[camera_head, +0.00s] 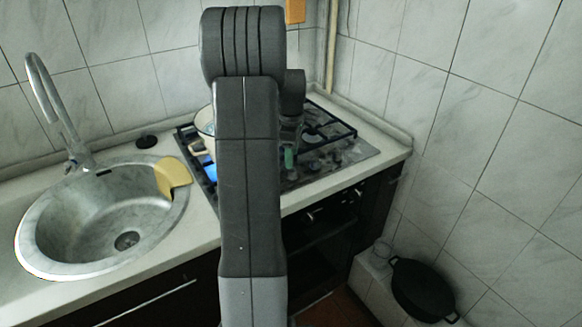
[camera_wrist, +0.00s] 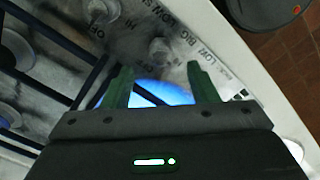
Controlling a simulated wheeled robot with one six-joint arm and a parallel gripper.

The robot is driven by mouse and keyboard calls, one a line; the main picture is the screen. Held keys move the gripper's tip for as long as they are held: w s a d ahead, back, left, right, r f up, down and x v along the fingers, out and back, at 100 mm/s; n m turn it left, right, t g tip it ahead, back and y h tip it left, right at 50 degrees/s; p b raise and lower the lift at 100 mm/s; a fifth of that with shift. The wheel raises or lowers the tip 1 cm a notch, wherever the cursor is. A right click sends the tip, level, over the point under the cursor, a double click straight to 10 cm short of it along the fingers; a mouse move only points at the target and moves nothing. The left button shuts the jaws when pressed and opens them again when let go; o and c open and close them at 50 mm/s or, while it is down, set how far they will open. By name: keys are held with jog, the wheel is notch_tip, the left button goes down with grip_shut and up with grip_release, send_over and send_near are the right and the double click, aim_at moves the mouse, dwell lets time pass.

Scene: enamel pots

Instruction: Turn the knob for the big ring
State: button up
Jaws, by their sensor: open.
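The hob (camera_head: 360,150) is a gas cooktop with a steel front strip and dark grates. In the wrist view, a pale round knob (camera_wrist: 160,50) sits on the strip just beyond my fingertips, with lettering including "LOW" and "BIG" beside it. A second knob (camera_wrist: 103,9) is farther up, near "OFF" and "HI". I cannot tell surely which label belongs to which knob. My gripper (camera_wrist: 160,76) is open, its two green fingers apart, with no knob between them. In the head view, my arm hides part of the hob, and a green fingertip (camera_head: 289,157) shows over it.
A round sink (camera_head: 60,225) with a yellow cloth-like piece (camera_head: 172,175) on its rim lies left. A pale pot (camera_head: 204,121) is partly hidden behind my arm. Tiled walls close the back and right. A dark pan (camera_head: 422,288) is low at right.

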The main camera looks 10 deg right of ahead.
aim_at(292, 173)
jog(key=shift+f, duration=2.75)
